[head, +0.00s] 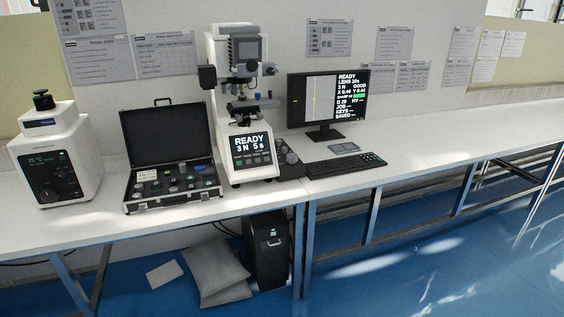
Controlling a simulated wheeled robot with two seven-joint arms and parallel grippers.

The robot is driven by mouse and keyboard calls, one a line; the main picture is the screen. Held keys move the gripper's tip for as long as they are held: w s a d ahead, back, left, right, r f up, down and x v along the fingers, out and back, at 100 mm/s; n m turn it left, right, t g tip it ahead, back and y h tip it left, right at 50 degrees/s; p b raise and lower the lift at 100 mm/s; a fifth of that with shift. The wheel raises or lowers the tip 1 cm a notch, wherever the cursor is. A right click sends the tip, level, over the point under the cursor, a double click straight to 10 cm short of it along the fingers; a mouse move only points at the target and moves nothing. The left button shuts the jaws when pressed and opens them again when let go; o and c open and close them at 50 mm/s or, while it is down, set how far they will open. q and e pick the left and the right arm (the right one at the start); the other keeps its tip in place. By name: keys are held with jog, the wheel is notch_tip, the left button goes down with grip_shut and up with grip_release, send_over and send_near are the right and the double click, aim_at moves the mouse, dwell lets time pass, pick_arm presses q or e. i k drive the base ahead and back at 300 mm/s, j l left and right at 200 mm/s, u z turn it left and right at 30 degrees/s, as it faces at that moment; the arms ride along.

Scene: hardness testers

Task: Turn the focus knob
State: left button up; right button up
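The hardness tester (235,110) stands upright on the white bench near the middle of the head view. Its front screen (250,144) reads READY and 3 N 5 s. A dark knob (270,68) sticks out at the right side of its upper head, and a dark block (208,76) sits at the left side. Dark round controls (288,157) are low at its right side. I cannot tell for certain which of these is the focus knob. Neither of my grippers is in view, and nothing touches the tester.
An open case (130,207) with several small blocks lies left of the tester. A white machine (58,160) stands at far left. A monitor (298,102), keyboard (345,164) and small pad (341,148) are to the right. The bench (450,135) is clear further right.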

aim_at(291, 157)
jog(key=i+l+u, duration=0.15)
jog(key=l, duration=0.3)
jog(key=i+l+u, duration=0.35)
jog(key=i, duration=0.4)
jog(key=i+l+u, duration=0.35)
jog(key=i+l, duration=0.35)
jog(key=i+l+u, duration=0.35)
jog(key=i+l, duration=0.25)
jog(key=l, duration=0.3)
